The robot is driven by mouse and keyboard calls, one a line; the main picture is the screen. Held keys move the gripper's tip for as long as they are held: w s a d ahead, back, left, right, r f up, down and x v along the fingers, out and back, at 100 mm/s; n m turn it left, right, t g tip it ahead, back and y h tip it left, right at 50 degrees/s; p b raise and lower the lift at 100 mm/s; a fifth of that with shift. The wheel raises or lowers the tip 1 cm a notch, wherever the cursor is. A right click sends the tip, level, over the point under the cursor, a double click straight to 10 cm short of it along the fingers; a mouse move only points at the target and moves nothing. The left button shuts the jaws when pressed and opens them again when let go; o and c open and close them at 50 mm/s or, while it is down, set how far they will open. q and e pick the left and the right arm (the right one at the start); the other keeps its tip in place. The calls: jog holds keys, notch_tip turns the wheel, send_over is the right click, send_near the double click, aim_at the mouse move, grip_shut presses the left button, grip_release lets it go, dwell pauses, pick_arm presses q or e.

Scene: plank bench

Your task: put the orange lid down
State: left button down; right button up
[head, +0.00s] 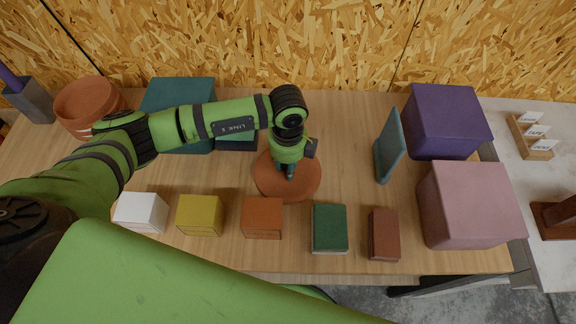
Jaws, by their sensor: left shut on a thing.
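The orange lid (308,186) is a round terracotta-coloured disc near the middle of the plank bench (345,115). My left gripper (289,172) points down over the middle of the lid and is shut on it. The fingertips and the grip point are mostly hidden by the wrist from above. I cannot tell whether the lid touches the bench or is held just above it. My right gripper is not in view.
Along the front stand white (141,212), yellow (200,215), orange (262,218), green (330,229) and brown (384,234) blocks. A teal panel (389,146), purple box (446,121) and pink box (470,204) stand right. Terracotta pots (85,103) and a teal box (178,93) stand left.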

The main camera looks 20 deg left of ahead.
pick_arm(q)
notch_tip(320, 180, up, 10)
jog(key=shift+w+f+b, duration=0.1)
jog(key=shift+b, duration=0.95)
jog(key=m, duration=0.5)
notch_tip(320, 180, up, 6)
jog(key=m, duration=3.5)
send_over(274, 174)
jog(key=s+a, duration=0.1)
jog(key=a, duration=0.1)
jog(key=m, duration=0.5)
jog(key=s+m, duration=0.1)
jog(key=m, duration=0.2)
jog(key=shift+a+r, duration=0.2)
jog(key=shift+r, duration=0.15)
